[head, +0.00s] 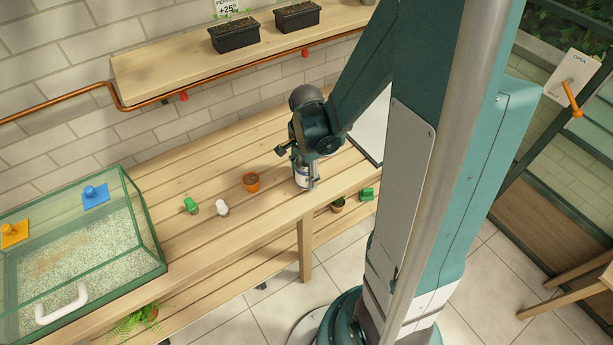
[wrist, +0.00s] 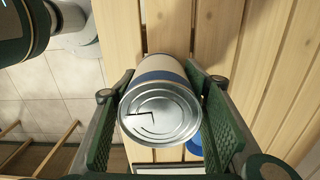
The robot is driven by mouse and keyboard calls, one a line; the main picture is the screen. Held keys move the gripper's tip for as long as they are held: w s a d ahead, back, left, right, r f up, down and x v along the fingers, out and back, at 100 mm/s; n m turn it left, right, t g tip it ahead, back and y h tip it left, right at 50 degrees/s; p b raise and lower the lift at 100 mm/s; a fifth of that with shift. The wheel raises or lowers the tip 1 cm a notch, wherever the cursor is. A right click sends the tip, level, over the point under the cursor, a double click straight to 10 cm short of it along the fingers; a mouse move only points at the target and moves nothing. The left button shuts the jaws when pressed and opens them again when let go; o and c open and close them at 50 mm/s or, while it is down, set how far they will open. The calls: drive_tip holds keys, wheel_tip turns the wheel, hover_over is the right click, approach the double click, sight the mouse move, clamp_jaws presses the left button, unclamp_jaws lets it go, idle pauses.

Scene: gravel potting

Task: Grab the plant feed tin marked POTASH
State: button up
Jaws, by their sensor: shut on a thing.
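A tin (wrist: 160,108) with a silver lid, a pale side and a blue band sits between the two finger pads of my gripper (wrist: 160,115) in the wrist view. The pads close on it from both sides. In the head view the tin (head: 301,177) is at the front edge of the wooden bench, under my gripper (head: 304,170). Its label text cannot be read in either view, so I cannot tell whether it says POTASH. I cannot tell whether its base touches the bench.
A terracotta pot (head: 251,182), a white item (head: 222,208) and a green item (head: 190,206) stand left of the tin on the bench (head: 165,190). A glass-sided case (head: 150,262) fills the bench's left end. A shelf (head: 180,75) with planters runs above.

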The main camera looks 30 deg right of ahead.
sight(306, 172)
drive_tip(key=shift+r+p, duration=0.95)
drive_tip(key=shift+r, duration=3.2)
